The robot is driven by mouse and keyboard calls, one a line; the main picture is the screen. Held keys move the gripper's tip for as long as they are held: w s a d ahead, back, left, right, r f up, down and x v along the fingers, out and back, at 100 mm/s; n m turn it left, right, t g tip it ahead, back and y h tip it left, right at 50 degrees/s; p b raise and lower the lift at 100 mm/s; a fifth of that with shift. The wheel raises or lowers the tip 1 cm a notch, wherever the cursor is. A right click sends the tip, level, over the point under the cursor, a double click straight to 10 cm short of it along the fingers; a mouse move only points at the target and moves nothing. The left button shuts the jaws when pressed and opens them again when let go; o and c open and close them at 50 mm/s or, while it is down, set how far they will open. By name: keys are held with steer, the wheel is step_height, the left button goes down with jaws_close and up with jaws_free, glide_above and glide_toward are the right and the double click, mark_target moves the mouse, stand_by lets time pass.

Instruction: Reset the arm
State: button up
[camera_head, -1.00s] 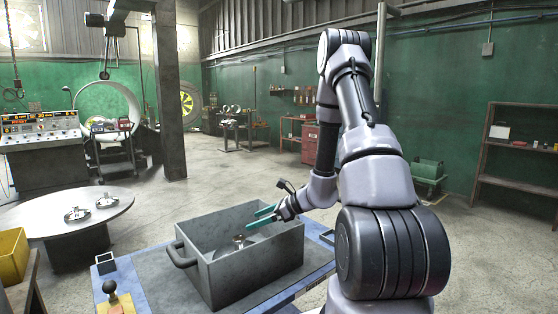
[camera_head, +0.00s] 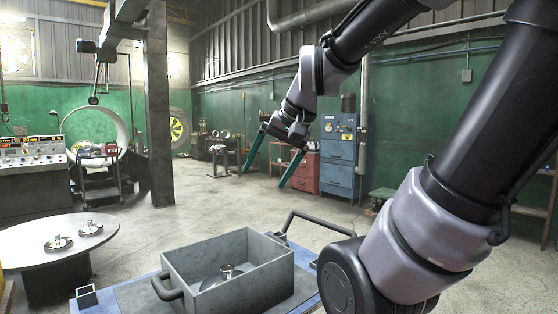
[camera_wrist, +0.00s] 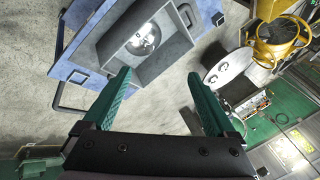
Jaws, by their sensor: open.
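My gripper (camera_head: 268,166) is raised in the air above and beyond the grey bin, with its two green fingers spread wide and nothing between them. It also shows in the wrist view (camera_wrist: 160,88), open and empty. The grey open bin (camera_head: 192,297) stands on a blue-edged cart. A shiny metal dish with an upright knob (camera_head: 227,272) lies inside the bin; the near wall partly hides it. The dish also shows in the wrist view (camera_wrist: 143,40), well apart from the fingers. My arm reaches up from the lower right.
A round table (camera_head: 30,238) at the left bears two similar metal dishes. A control console (camera_head: 33,160) stands behind it. A blue cabinet (camera_head: 338,150) and a red cabinet (camera_head: 306,172) stand at the back wall. The floor beyond the bin is clear.

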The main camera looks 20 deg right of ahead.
steer(key=shift+s+d+r+n+t+h, duration=0.5)
steer(key=shift+s+d+r+t, duration=0.3)
steer(key=shift+s+r, duration=0.25)
